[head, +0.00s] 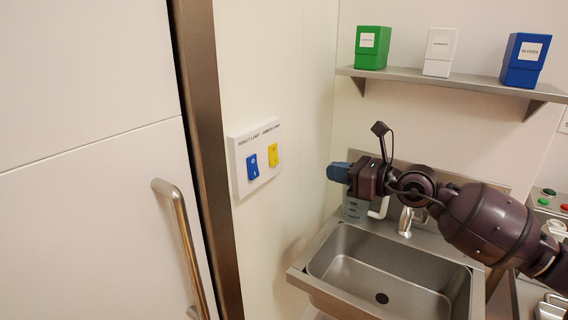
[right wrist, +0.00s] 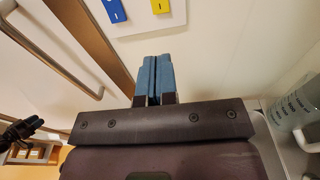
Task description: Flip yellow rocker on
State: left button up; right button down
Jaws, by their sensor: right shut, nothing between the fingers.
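The yellow rocker (head: 273,155) is on the right side of a white switch plate (head: 237,176) on the wall. In the right wrist view, the yellow rocker (right wrist: 160,6) shows at the top edge with an "I" mark on its lower half; its upper half is cut off. I cannot tell which half is pressed in. My right gripper (head: 336,172) is shut and empty, to the right of the plate and apart from it. Its blue fingers (right wrist: 155,72) point toward the plate, below the yellow rocker. My left gripper (right wrist: 33,124) seems to show small at the left, its fingers unclear.
A blue rocker (head: 252,167) sits just left of the yellow one. A steel sink (head: 335,293) with a faucet (head: 405,220) lies below my right arm. A door handle (head: 181,240) is at left. A shelf (head: 432,77) holds green, white and blue boxes.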

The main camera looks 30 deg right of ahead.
jog(key=shift+f, duration=0.1)
dwell(0.3)
jog(key=p, duration=0.3)
send_near(275, 162)
jog(key=x, duration=0.7)
jog(key=shift+w, duration=0.25)
jog(key=shift+f, duration=0.1)
